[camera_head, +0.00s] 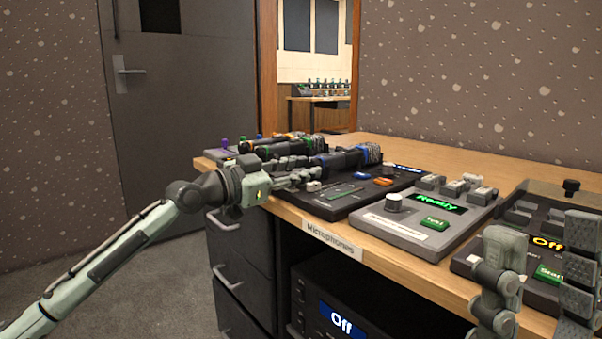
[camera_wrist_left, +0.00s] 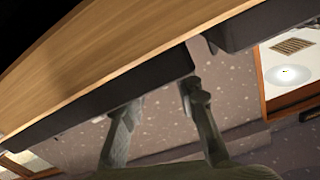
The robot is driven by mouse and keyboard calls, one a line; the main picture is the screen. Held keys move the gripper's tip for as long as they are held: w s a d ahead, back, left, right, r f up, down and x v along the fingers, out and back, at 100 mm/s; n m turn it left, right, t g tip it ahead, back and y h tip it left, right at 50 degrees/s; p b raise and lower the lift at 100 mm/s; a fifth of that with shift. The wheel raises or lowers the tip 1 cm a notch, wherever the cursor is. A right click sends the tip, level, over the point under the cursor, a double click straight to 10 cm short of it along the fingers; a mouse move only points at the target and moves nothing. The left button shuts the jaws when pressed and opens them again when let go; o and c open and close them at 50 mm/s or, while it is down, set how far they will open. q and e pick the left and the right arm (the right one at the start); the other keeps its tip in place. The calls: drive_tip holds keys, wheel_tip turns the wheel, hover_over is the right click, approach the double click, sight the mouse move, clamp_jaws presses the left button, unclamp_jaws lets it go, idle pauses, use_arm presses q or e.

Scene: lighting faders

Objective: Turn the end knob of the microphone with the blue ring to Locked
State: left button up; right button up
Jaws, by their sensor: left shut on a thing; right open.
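The microphone with the blue ring (camera_head: 345,158) lies on its side on a black panel (camera_head: 345,201), its mesh head to the right. My left gripper (camera_head: 308,171) is at the microphone's left end, shut on what appears to be its end knob. The fingers hide the knob, and its setting cannot be read. My right gripper (camera_head: 535,270) is open and empty at the lower right, in front of the desk.
Other microphones (camera_head: 288,143) with orange and green rings lie behind the left gripper. A grey console (camera_head: 405,229) with a white knob and a "Ready" display stands to the right. A black device (camera_head: 548,218) showing "Off" lies beyond it. The wooden desk (camera_head: 425,155) is clear along the back.

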idle(0.3)
use_arm(q)
drive_tip(key=o, duration=0.9)
drive_tip(key=v, duration=1.2)
